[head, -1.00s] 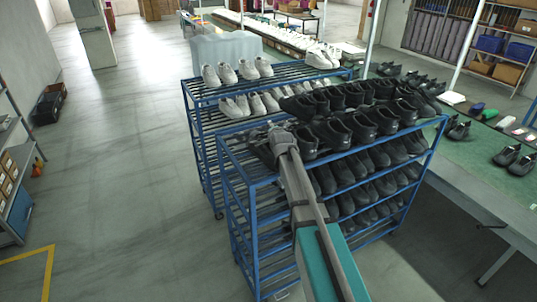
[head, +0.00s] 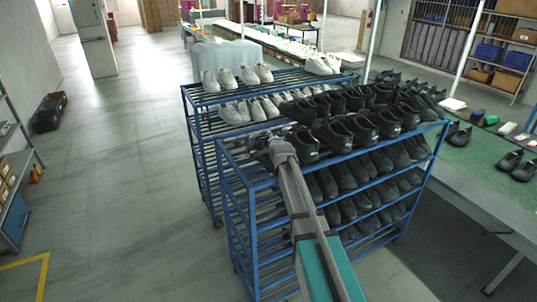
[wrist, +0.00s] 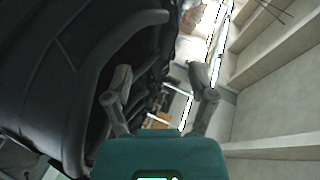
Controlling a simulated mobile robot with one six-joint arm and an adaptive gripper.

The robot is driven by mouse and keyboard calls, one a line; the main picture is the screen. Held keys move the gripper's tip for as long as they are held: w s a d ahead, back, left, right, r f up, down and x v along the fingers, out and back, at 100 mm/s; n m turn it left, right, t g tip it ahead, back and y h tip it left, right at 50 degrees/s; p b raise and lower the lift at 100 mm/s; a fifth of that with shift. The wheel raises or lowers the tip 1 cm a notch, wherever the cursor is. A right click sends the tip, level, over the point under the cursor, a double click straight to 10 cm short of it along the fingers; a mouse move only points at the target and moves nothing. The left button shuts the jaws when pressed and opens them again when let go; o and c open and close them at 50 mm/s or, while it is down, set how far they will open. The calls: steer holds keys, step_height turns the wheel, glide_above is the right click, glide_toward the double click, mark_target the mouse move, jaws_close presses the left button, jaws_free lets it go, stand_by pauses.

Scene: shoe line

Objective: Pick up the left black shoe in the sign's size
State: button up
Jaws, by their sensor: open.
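Black shoes (head: 367,129) stand in rows on the top shelf of the blue rack (head: 268,214), with more on the shelves below. My gripper (head: 262,147) is at the top shelf's left end, beside the nearest row of black shoes. In the wrist view my gripper (wrist: 160,84) has its two fingers spread apart with nothing between them. A black shoe (wrist: 60,70) fills the left of that view, very close to the left finger. I cannot read a size sign in these views.
A second blue rack behind holds white shoes (head: 237,75). A green-topped table (head: 485,165) with several black shoes stands at the right. A low shelf unit (head: 14,200) is at the far left. The floor (head: 110,180) left of the racks is clear.

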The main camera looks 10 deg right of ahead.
steer(key=shift+w, duration=0.1)
steer(key=shift+b+x, duration=1)
steer(key=shift+x, duration=2.15)
jaws_close()
